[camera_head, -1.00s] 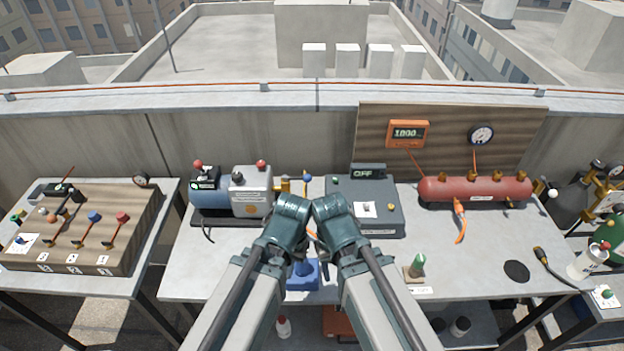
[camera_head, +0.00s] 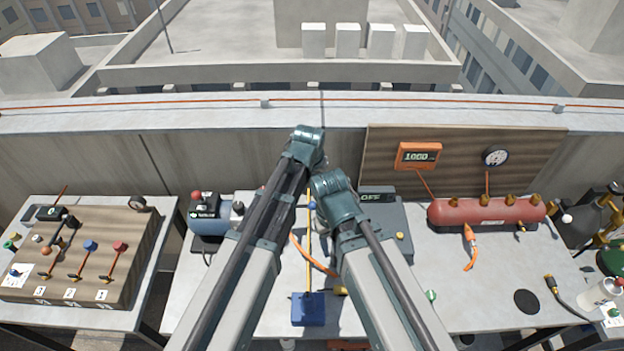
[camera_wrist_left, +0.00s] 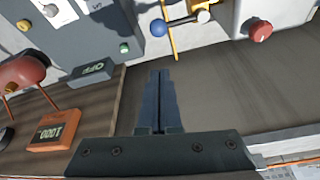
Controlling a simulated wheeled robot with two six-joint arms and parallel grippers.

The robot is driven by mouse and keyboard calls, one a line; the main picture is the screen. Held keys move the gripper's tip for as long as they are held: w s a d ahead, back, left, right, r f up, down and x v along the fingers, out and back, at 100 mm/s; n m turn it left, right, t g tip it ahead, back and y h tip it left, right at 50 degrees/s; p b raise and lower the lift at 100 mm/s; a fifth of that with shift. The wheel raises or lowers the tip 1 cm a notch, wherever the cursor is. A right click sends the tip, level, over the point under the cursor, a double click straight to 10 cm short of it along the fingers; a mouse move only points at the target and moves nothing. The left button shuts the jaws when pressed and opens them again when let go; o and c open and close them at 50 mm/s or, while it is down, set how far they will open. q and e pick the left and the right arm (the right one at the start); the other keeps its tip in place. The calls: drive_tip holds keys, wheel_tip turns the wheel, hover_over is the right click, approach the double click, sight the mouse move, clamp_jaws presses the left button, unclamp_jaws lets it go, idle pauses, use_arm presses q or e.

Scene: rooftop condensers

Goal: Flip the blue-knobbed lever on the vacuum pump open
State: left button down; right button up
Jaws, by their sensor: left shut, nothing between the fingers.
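The blue-knobbed lever shows in the left wrist view: a round blue knob (camera_wrist_left: 158,28) on a short grey stem with a pale end. It points away from the grey pump body, which has a red knob (camera_wrist_left: 261,29). In the head view the blue knob (camera_head: 312,205) shows small between my arms, and the vacuum pump (camera_head: 203,218) is partly covered by my left arm. My left gripper (camera_wrist_left: 160,72) is shut and empty in the left wrist view, apart from the knob and below it in the picture. My right gripper's fingers are hidden in the head view.
A grey box with an OFF display (camera_head: 377,196) stands right of the pump, before a wooden panel (camera_head: 385,150) at the wall. A red tank (camera_head: 485,212) is further right. A blue block (camera_head: 308,312) sits at the front. A lever board (camera_head: 120,245) is left.

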sight(304, 206)
use_arm(q)
drive_tip(key=shift+w+d+r, duration=0.1)
drive_tip(key=shift+w+r, duration=0.05)
drive_tip(key=shift+w, duration=0.45)
drive_tip(key=shift+w+d+r, duration=0.1)
drive_tip(key=shift+w+r, duration=0.05)
drive_tip(key=shift+w, duration=0.4)
use_arm(e)
drive_tip(key=shift+w+r, duration=0.2)
drive_tip(key=shift+w, duration=0.25)
use_arm(q)
drive_tip(key=a+b+x, duration=0.1)
drive_tip(key=b+x, duration=0.9)
drive_tip(key=x, duration=0.1)
drive_tip(key=s, duration=0.4)
drive_tip(key=shift+s+d+r, duration=0.1)
drive_tip(key=shift+s+r, duration=0.05)
use_arm(e)
wheel_tip(304, 206, down, 10)
